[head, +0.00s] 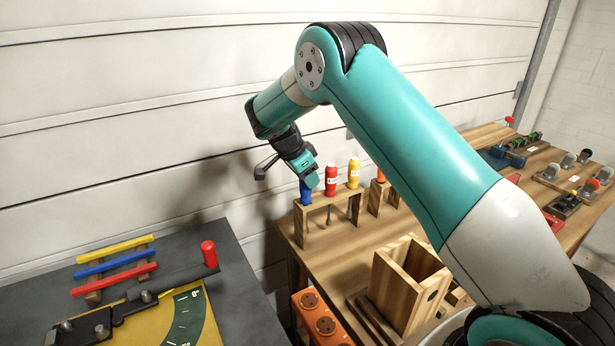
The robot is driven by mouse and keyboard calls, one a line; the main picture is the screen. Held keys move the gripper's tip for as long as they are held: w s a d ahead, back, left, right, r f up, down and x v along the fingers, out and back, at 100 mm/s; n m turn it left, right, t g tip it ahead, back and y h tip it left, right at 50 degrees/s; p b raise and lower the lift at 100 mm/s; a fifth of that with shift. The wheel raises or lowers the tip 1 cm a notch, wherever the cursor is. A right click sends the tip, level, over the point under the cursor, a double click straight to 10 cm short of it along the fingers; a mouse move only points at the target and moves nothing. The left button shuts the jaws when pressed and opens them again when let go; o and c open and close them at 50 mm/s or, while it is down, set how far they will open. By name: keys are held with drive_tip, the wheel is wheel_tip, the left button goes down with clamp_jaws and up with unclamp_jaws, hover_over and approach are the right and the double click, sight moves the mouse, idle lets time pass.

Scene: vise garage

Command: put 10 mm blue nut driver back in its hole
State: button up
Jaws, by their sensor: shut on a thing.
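The blue nut driver (306,192) shows as a blue handle at the left end of a wooden rack (327,204). My gripper (308,179) is above it, shut on the top of its handle. The handle looks upright, its lower end close to the rack's top board. I cannot tell whether its shaft is inside a hole, and no shaft shows clearly below. A red driver (331,178) and a yellow driver (353,172) stand upright in the same rack, to the right of the blue one.
An orange-handled tool stands in a second wooden rack (376,199) to the right, partly behind my arm. An open wooden box (408,281) stands nearer on the bench. A dark table (237,265) with colored bars is at left. The white panelled wall is close behind.

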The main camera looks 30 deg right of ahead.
drive_tip(key=shift+f, duration=0.15)
drive_tip(key=o, duration=1.3)
drive_tip(key=shift+o, duration=0.2)
drive_tip(key=shift+r+p, duration=2.15)
drive_tip(key=shift+r, duration=1.4)
